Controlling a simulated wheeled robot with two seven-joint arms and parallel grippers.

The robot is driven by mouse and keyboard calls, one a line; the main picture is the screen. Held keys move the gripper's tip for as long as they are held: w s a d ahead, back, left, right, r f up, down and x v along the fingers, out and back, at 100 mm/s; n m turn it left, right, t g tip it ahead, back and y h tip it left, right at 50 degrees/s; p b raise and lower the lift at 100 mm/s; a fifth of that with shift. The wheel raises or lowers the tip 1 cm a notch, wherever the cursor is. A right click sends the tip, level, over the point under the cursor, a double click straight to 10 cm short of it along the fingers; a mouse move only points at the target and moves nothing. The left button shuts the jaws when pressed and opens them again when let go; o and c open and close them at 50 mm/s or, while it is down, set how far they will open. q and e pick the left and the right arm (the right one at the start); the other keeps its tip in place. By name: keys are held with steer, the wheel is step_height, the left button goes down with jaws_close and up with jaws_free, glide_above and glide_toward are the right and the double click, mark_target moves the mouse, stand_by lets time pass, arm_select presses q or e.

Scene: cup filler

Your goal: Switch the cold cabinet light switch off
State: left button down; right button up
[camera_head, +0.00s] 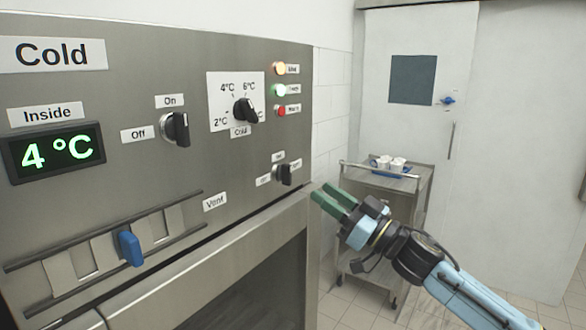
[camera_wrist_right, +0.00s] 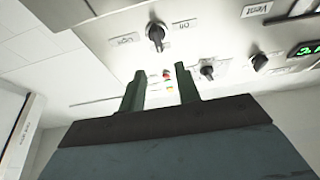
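The light switch (camera_head: 284,174) is a small black rotary knob low on the right of the steel cabinet front, with small labels around it. It also shows in the right wrist view (camera_wrist_right: 156,36), where the labels read "Light" (camera_wrist_right: 124,39) and "Off" (camera_wrist_right: 185,24). Its handle stands roughly vertical, not turned toward the "Off" label. My right gripper (camera_head: 322,192) is open and empty, to the right of and slightly below the knob, apart from it. Its two green fingers also show in the right wrist view (camera_wrist_right: 159,71). My left gripper is not in view.
Other controls are an On/Off knob (camera_head: 176,129), a temperature dial (camera_head: 245,110), indicator lamps (camera_head: 281,90) and a blue vent slider (camera_head: 130,248). A trolley (camera_head: 385,182) with cups stands behind my right gripper. The space before the light switch looks clear.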

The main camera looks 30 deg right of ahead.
mark_target(291, 169)
steer(key=p+x, duration=0.2)
steer(key=x, duration=0.7)
steer(key=shift+w+a+p, duration=0.1)
steer(key=shift+w+p, duration=0.2)
steer(key=shift+p, duration=0.05)
jaws_close()
